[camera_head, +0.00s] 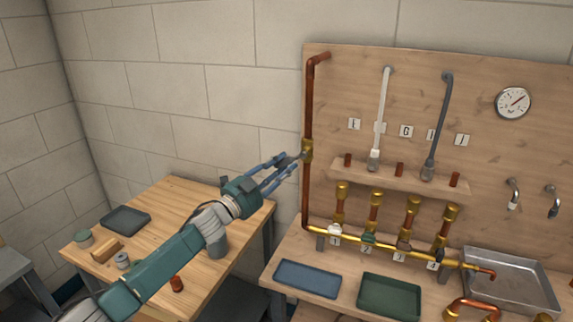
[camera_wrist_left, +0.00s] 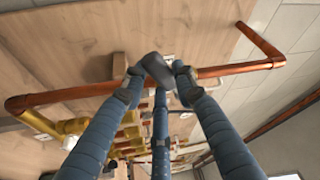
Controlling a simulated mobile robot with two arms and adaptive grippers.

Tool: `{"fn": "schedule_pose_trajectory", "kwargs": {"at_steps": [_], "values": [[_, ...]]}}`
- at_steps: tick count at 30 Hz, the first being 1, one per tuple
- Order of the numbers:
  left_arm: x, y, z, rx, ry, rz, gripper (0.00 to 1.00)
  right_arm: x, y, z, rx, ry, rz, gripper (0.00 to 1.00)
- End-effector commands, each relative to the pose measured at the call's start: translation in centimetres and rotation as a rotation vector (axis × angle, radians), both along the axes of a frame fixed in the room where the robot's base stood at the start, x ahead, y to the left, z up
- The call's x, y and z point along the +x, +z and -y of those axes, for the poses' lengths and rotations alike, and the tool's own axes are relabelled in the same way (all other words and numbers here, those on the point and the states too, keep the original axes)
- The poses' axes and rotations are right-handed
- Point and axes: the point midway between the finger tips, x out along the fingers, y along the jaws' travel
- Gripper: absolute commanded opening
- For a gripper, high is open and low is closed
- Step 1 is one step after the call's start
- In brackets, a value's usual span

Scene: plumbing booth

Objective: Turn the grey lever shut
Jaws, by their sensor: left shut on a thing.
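The grey lever (camera_head: 288,161) sticks out to the left from a brass valve (camera_head: 307,151) on the vertical copper pipe (camera_head: 309,104). My left gripper (camera_head: 284,169) has its blue fingers closed around the lever. In the left wrist view the dark grey lever (camera_wrist_left: 157,68) sits between the fingertips, in front of the copper pipe (camera_wrist_left: 100,89). The fingers hide part of the lever, and its exact angle to the pipe is hard to tell. My right gripper is not in view.
A brass manifold with several small valves (camera_head: 369,239) runs low along the wooden board (camera_head: 350,75). Two shower wands (camera_head: 384,115) stand on a shelf. A blue tray (camera_head: 308,279), a green tray (camera_head: 389,296) and a metal basin (camera_head: 512,282) sit below. A wooden table (camera_head: 170,205) stands left.

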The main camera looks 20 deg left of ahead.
Motion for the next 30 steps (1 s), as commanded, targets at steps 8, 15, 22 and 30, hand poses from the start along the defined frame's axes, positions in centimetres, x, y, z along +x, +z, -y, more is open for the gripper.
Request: {"fn": "schedule_pose_trajectory", "kwargs": {"at_steps": [8,15,22,30], "values": [[0.0,2.0,-0.9,0.248,0.002,0.006,0.0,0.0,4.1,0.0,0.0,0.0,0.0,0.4],[0.0,2.8,-1.2,0.404,0.002,0.011,0.0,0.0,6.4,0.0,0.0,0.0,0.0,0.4],[0.0,3.1,-1.2,0.492,0.0,0.016,0.0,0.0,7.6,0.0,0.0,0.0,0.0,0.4],[0.0,3.1,-1.1,0.524,0.001,0.017,0.0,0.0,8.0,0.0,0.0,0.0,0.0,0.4]]}}
